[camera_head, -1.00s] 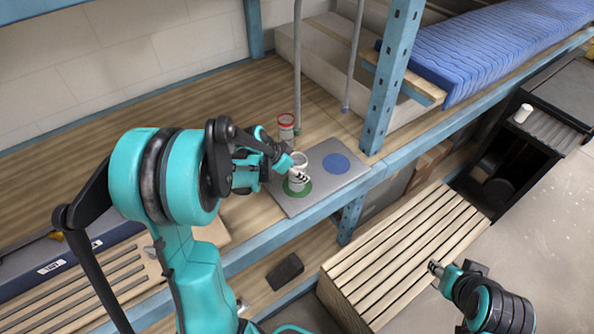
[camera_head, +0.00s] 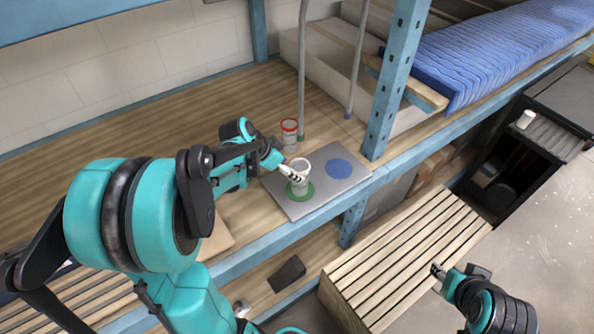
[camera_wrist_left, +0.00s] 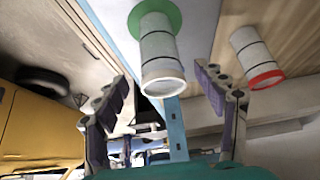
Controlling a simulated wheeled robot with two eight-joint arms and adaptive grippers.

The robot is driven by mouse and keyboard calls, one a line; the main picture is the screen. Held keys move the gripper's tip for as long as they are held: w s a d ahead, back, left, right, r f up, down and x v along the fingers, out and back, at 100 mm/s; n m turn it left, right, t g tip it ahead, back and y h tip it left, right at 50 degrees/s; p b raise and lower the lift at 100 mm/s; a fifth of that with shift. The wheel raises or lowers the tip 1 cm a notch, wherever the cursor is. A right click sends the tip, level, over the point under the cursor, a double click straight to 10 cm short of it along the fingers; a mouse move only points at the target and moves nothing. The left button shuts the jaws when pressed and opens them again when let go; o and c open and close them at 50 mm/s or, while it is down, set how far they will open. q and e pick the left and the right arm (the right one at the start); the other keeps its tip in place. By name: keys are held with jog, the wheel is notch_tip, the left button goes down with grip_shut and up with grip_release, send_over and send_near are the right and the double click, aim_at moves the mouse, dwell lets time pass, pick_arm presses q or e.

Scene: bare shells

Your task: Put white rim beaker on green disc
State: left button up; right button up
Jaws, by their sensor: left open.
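The white rim beaker (camera_head: 301,176) stands upright on the green disc (camera_head: 306,193), on the grey plate's left part. In the left wrist view the white rim beaker (camera_wrist_left: 161,62) stands with its base on the green disc (camera_wrist_left: 146,17). My left gripper (camera_head: 288,173) is beside the beaker on its left in the head view. Its fingers (camera_wrist_left: 166,105) are spread apart in the wrist view, with the beaker's rim near the gap and no finger seen touching it. My right gripper (camera_head: 437,270) is away over the slatted wooden crate; its fingertips are too small to read.
A red rim beaker (camera_head: 289,134) stands behind the plate. A blue disc (camera_head: 339,168) is empty on the grey plate (camera_head: 321,201), right of the green disc. A blue shelf post (camera_head: 394,85) rises at the right. The shelf's wooden surface (camera_head: 150,134) is clear at the left.

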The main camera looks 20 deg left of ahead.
pick_arm(q)
jog(key=s+d+r+n+y, duration=0.1)
jog(key=s+d+r+n, duration=0.2)
jog(key=s+d, duration=0.2)
jog(key=s+d+r+n+t+y, duration=0.1)
jog(key=s+d, duration=0.4)
jog(key=s, duration=0.6)
notch_tip(320, 180, up, 3)
jog(key=shift+d+f+n+t+y+p, duration=0.15)
jog(key=shift+d+n+t+y+p, duration=0.2)
jog(key=shift+n+y, duration=0.55)
notch_tip(320, 180, down, 13)
jog(key=b, duration=1.3)
